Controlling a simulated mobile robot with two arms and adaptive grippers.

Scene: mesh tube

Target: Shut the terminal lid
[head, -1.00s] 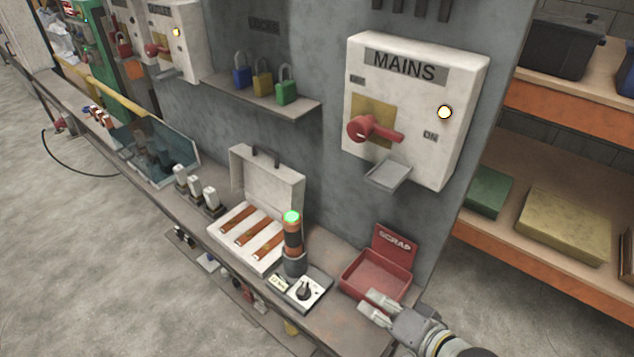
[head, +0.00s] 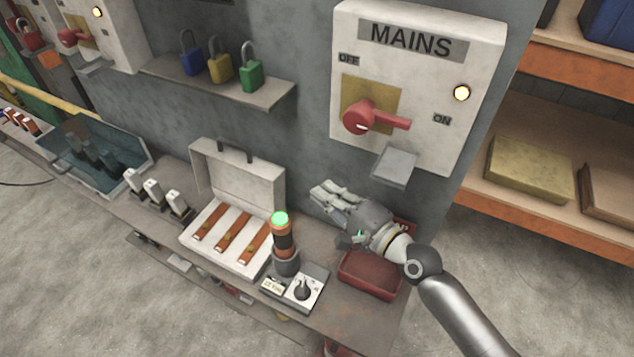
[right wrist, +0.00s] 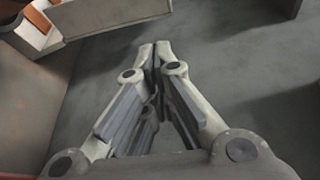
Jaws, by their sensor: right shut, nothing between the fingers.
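The terminal box (head: 190,247) sits on the bench with its pale lid (head: 243,175) standing open, upright at the back. The lid has a dark handle on its top edge. Several copper-brown bars lie inside the box. My right gripper (head: 318,191) is shut and empty, in the air to the right of the lid and apart from it. In the right wrist view the fingertips (right wrist: 155,44) meet, and part of the pale box (right wrist: 100,18) shows at the upper left. My left gripper is not in view.
A tester with a green-lit top (head: 281,235) and a dial unit (head: 303,289) stand at the box's right front. The red scrap tray (head: 370,280) is below my right arm. The MAINS box (head: 415,90) and a padlock shelf (head: 220,85) are on the wall above.

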